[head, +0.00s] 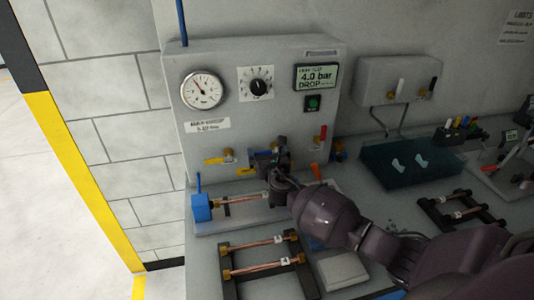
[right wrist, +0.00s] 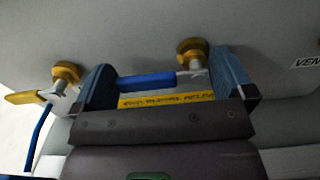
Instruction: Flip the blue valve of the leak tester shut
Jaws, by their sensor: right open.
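The leak tester (head: 210,62) is a grey panel against the wall. In the right wrist view its blue valve lever (right wrist: 146,80) lies roughly level, pointing left from a brass fitting (right wrist: 192,50). My right gripper (right wrist: 166,78) is open, with one blue finger to the left of the lever and the other to its right, near the fitting. I cannot tell whether a finger touches the lever. In the head view my right gripper (head: 268,160) is at the panel's lower front and hides the blue valve. My left gripper is not in view.
A yellow lever (head: 214,160) sits left of the gripper and a red lever (head: 323,133) stands upright to its right. Below, a blue clamp (head: 201,207) holds a copper tube (head: 240,199). A rack (head: 229,262) with tubes is in front.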

